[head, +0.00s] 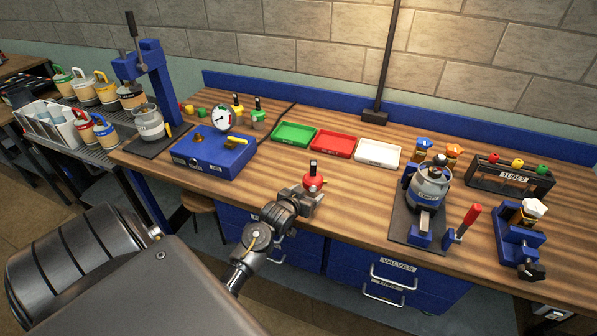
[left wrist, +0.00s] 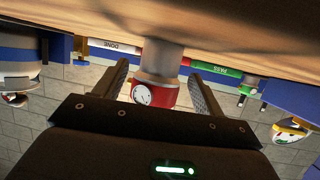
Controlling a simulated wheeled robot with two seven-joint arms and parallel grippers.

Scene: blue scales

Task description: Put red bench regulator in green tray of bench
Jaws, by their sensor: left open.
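The red bench regulator (head: 314,180), with a black top, stands upright near the front edge of the wooden bench. In the left wrist view the red regulator (left wrist: 155,95) shows its white dial between the two fingers. My left gripper (head: 312,192) is at the regulator from the front, its fingers open on either side of it. The gripper hides part of the regulator's lower body in the head view. The green tray (head: 294,135) lies behind it, at the left of a row of trays, and looks empty. My right gripper is not in view.
A red tray (head: 333,145) and a white tray (head: 378,153) continue the row. A blue box with a gauge (head: 213,156) stands to the left. A grey cylinder (head: 430,186) on a dark stand is to the right. Bare wood lies between the regulator and trays.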

